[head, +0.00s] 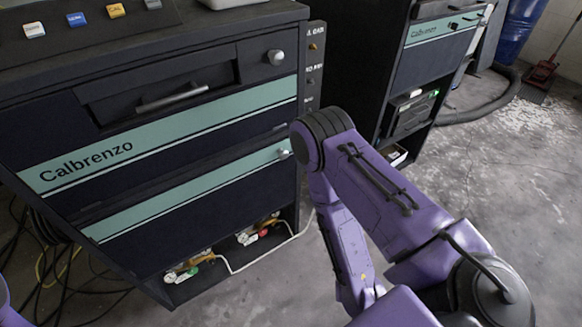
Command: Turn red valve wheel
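A small red round part (263,232), which looks like the red valve wheel, sits on a brass-coloured fitting in the low open shelf of the Calbrenzo cabinet (60,150). A similar fitting with a green round part (193,271) sits to its left on the same shelf. Both are small in the head view, so their details are hard to tell. My purple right arm crosses the right half of the view, bent at the elbow, apart from the red part in the picture. Neither gripper shows; only a sliver of my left arm is at the lower left edge.
A white cable (250,266) runs along the shelf's front. Loose black and yellow cables (60,265) lie at the left. A second cabinet (410,85), a hose (490,112) and a blue barrel (517,30) stand behind.

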